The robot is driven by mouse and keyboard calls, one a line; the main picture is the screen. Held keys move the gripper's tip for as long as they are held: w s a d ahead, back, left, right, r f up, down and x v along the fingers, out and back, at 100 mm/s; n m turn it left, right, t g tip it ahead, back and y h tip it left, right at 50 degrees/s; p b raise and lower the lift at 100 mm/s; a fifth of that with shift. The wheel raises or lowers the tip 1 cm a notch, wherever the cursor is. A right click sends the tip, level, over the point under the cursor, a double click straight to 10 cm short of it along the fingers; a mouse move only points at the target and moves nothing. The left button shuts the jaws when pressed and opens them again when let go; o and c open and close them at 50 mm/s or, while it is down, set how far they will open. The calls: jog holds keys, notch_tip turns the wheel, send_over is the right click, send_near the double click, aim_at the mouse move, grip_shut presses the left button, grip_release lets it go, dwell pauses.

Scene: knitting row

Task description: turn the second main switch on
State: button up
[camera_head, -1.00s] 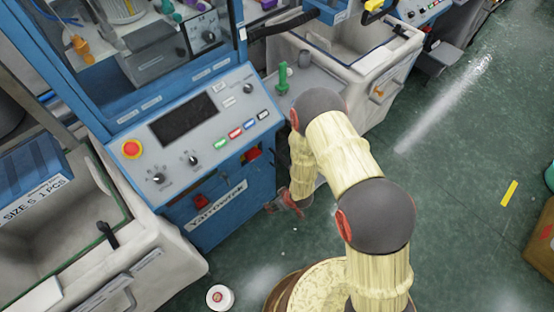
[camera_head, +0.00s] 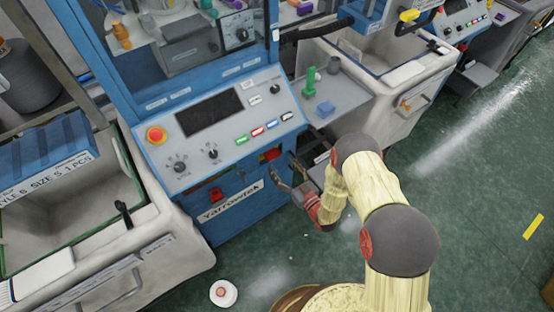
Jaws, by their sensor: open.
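The blue Yarrowtek machine (camera_head: 185,212) carries a red switch (camera_head: 216,195) low on its front, left of centre. A second red switch (camera_head: 270,155) sits further right under the sloped panel's edge. Which one the task calls the second main switch, and whether either is on, I cannot tell. My gripper (camera_head: 282,167) is open and empty, its two thin fingers parted just in front of and below the right red switch. I cannot tell if they touch the machine.
The sloped panel (camera_head: 228,125) holds a red emergency button (camera_head: 156,135), knobs and coloured buttons above my gripper. A grey side shelf (camera_head: 335,100) with green and blue pieces stands to the right. A round white object (camera_head: 223,293) lies on the floor.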

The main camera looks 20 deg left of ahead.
aim_at(275, 158)
jog(key=shift+b+x, duration=0.35)
jog(key=shift+x, duration=2.15)
jog(key=c, duration=0.3)
jog(key=c, duration=0.8)
jog(key=shift+c, duration=0.3)
